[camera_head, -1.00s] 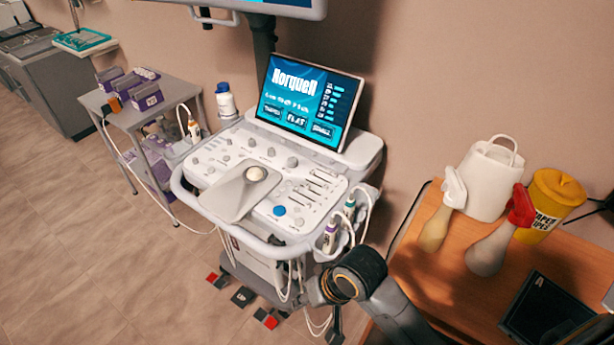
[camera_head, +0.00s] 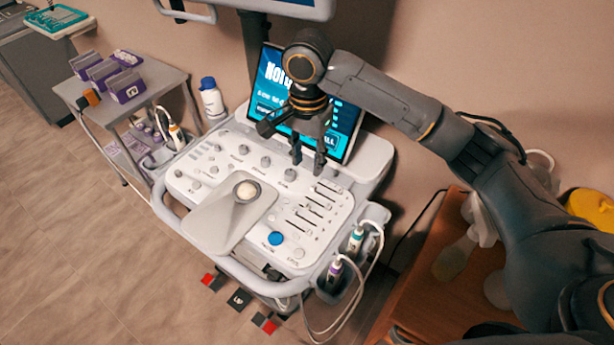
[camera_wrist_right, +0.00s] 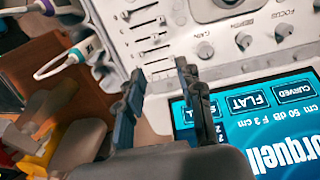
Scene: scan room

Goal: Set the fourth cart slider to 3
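The white ultrasound cart (camera_head: 190,187) fills the middle of the head view. Its slider bank (camera_head: 315,207) is a group of several short dark slots with small pale knobs, right of the trackball. The sliders (camera_wrist_right: 148,38) also show at the top of the right wrist view. Their markings are too small to read, so I cannot tell the fourth slider's setting. My right gripper (camera_head: 308,163) points down above the panel, just behind the slider bank. Its two fingers (camera_wrist_right: 160,70) are apart with nothing between them. My left gripper is out of view.
The cart's screen (camera_head: 268,95) stands close behind my right gripper, partly hidden by my arm. Round knobs (camera_head: 290,174) and a blue button (camera_head: 276,238) sit near the sliders. Probes (camera_head: 355,240) with cables hang at the cart's right side. A wooden table (camera_head: 425,295) stands at right.

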